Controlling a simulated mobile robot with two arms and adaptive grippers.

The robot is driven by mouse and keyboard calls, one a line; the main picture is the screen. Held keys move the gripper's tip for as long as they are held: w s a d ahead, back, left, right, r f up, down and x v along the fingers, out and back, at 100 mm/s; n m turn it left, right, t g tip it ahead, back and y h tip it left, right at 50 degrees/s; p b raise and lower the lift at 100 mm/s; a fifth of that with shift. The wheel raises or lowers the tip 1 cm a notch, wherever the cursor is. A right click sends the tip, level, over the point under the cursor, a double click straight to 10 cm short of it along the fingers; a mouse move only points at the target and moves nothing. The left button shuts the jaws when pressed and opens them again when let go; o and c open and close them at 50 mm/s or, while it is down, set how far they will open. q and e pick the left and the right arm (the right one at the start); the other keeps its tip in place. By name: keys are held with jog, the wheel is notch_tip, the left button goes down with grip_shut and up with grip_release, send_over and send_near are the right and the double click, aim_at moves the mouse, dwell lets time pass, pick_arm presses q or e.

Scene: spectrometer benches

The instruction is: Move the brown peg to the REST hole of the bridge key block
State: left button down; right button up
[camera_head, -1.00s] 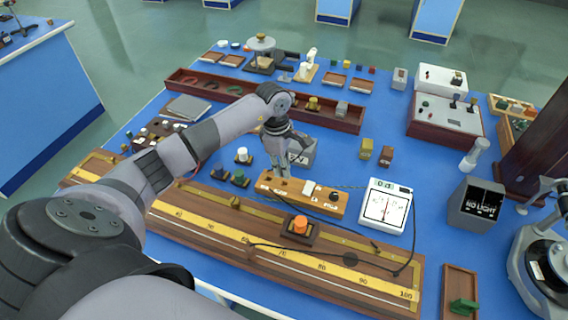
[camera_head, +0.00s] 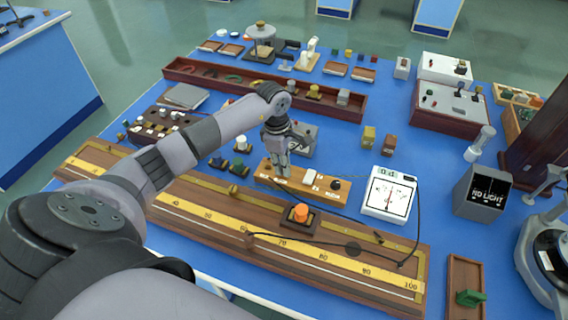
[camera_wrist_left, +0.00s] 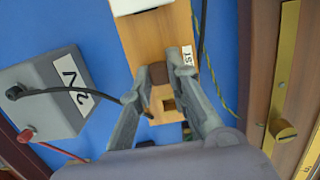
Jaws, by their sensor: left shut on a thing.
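The bridge key block (camera_head: 322,196) is a light wooden block with small labels, lying between the grey box and the long scale board. It also shows in the left wrist view (camera_wrist_left: 150,36). My left gripper (camera_head: 282,174) points down over its left part. In the left wrist view my left gripper (camera_wrist_left: 166,72) is shut on the brown peg (camera_wrist_left: 158,73), at or just above the block. A square hole (camera_wrist_left: 168,104) shows beside the peg, and a label ending in "ST" (camera_wrist_left: 187,56) is near the fingertip. I cannot tell whether the peg sits in a hole. My right gripper is out of view.
A grey box (camera_head: 304,139) with black and red leads stands behind the block. A white meter (camera_head: 389,194) is to its right. Cables run close to the block.

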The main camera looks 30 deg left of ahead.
pick_arm(q)
jog(key=c, duration=1.5)
grip_release()
jog(key=shift+o, duration=0.2)
jog(key=shift+r, duration=0.35)
notch_tip(320, 180, up, 11)
jog(key=a, duration=0.1)
jog(key=shift+s+a+r, duration=0.15)
jog(key=shift+a, duration=0.05)
